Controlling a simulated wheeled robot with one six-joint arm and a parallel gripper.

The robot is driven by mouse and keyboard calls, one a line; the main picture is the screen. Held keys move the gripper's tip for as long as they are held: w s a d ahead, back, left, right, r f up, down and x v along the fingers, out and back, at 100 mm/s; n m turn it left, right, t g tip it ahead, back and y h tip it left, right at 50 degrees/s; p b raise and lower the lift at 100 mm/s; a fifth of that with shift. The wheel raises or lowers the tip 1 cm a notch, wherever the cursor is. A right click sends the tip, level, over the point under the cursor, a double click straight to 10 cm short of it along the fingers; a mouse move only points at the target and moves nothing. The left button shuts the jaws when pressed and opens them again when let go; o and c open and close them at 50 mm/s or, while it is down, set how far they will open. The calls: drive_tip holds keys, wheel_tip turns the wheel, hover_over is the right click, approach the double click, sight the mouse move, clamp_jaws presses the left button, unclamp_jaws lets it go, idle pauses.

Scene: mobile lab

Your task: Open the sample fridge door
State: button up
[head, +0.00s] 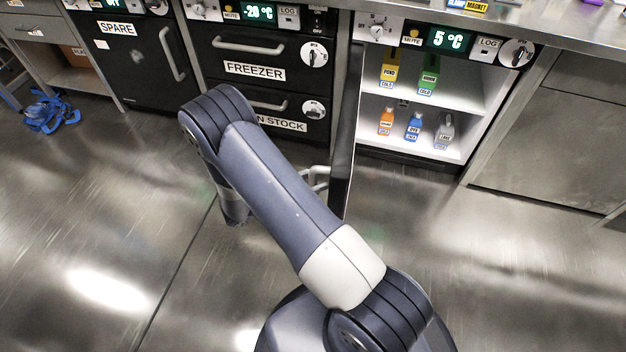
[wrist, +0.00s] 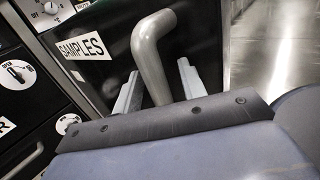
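The sample fridge (head: 484,112), with a 5 °C display, stands open at the back right. Its lit white interior shows. Its black door (head: 346,130) is swung far out and seen nearly edge-on. The grey door handle (head: 318,178) is on the left face of the door, partly behind my arm. In the wrist view the door face (wrist: 205,40) carries a SAMPLES label (wrist: 84,47). My gripper (wrist: 160,88) has its fingers apart on either side of the handle bar, with a visible gap at the right finger.
Colourful bottles (head: 430,75) stand on two fridge shelves. A black freezer (head: 262,72) is left of the fridge, with a SPARE unit (head: 140,60) further left. A blue coil (head: 52,112) lies on the floor at far left. The floor (head: 480,270) at right is clear.

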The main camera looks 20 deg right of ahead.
drive_tip(key=a+p, duration=0.1)
drive_tip(key=a, duration=0.9)
drive_tip(key=shift+s+a, duration=0.35)
drive_tip(key=shift+a, duration=0.05)
drive_tip(key=d, duration=0.7)
drive_tip(key=d+b, duration=0.1)
drive_tip(key=d, duration=0.3)
drive_tip(key=shift+w, duration=0.4)
